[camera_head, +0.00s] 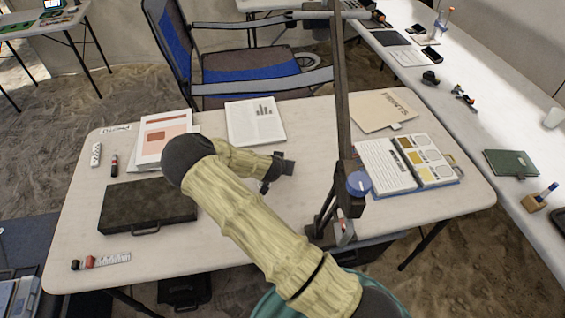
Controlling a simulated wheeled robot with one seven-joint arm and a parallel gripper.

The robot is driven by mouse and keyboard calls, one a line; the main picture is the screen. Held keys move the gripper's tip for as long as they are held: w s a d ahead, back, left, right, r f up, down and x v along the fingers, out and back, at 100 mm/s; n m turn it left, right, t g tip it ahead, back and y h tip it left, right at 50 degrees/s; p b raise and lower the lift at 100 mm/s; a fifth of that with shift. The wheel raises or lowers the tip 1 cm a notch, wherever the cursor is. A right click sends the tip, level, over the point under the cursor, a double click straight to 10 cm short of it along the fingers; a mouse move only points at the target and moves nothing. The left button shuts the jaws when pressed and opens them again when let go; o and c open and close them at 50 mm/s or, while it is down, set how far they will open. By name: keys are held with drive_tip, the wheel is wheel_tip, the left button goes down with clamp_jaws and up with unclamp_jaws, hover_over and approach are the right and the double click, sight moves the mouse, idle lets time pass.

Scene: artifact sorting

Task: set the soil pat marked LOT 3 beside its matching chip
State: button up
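My gripper (279,172) is small and dark at the end of my tan-sleeved arm, above the middle of the table. Its fingertips are too small and turned away to show whether they are open or shut, or whether anything is between them. An open chart book (390,165) lies on the table's right side, with yellow, orange-brown and grey chips (428,157) on its right page. I cannot read a LOT 3 mark anywhere. No soil pat can be made out clearly; my arm hides part of the table.
A dark upright post (343,90) with a blue knob (359,183) stands between my gripper and the book. A dark case (148,206), papers (255,122) and a folder (383,110) lie on the table (230,255). A chair (250,65) is behind.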

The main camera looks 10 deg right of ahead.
drive_tip(key=shift+w+d+f, duration=0.15)
drive_tip(key=shift+w+f, duration=0.1)
idle(0.3)
drive_tip(key=shift+s, duration=0.1)
drive_tip(key=c, duration=1.1)
